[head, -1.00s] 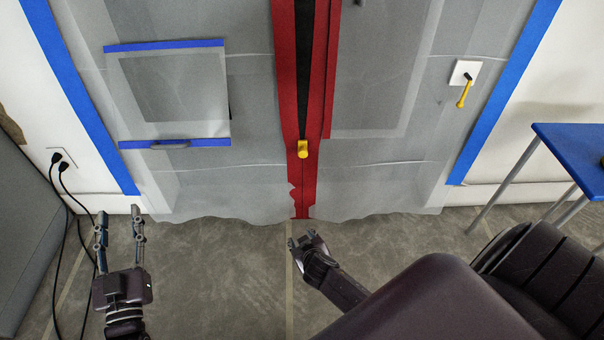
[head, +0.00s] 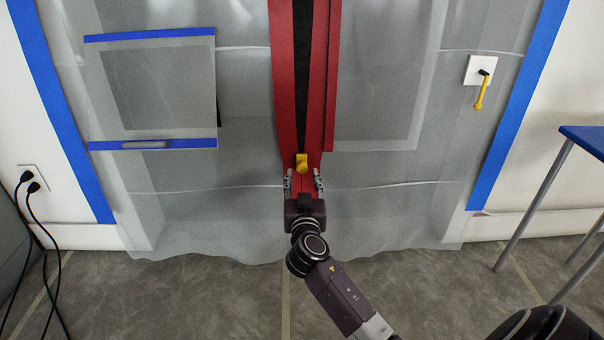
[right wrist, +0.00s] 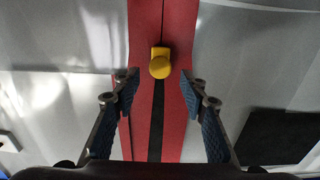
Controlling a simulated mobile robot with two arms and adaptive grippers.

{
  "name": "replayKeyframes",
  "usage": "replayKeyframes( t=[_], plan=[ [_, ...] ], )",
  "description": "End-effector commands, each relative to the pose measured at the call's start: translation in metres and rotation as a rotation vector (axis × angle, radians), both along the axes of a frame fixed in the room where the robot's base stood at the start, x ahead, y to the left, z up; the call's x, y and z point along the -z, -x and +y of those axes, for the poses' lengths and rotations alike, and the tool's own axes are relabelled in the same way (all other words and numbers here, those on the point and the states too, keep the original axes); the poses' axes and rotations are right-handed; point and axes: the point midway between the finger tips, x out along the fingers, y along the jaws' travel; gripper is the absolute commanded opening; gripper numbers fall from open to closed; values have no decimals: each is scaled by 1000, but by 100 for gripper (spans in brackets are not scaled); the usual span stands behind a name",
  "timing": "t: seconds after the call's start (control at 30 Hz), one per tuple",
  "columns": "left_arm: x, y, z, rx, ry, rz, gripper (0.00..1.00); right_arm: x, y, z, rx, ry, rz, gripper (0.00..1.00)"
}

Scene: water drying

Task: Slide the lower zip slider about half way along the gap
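The yellow lower zip slider (head: 302,161) sits at the bottom of the black gap, on the red zip strip (head: 284,90) in the grey plastic sheet. My right gripper (head: 303,179) is open just below the slider in the head view, its fingers on either side of the red strip. In the right wrist view the slider (right wrist: 160,64) shows centred between and just beyond the open fingertips (right wrist: 160,78), with a clear gap on both sides. No contact shows. The upper slider and my left gripper are not in view.
A blue-taped flap panel (head: 152,90) is on the sheet at left. A yellow handle (head: 481,92) hangs from a white plate at right. A blue table (head: 585,138) stands at far right, and black cables (head: 50,265) at far left. The floor before the sheet is clear.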

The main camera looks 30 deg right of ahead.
Motion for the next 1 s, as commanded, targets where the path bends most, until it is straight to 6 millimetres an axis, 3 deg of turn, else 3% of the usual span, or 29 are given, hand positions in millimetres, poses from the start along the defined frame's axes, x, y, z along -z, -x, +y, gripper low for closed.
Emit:
replayKeyframes(
  t=[0.3,0.67,1.0],
  plan=[
    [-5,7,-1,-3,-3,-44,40,2,-40,-24,-1,0,1,40],
    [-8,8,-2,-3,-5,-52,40,1,-46,-28,-1,0,2,40],
    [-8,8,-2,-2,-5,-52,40,1,-46,-28,-1,-1,3,4]
  ],
)
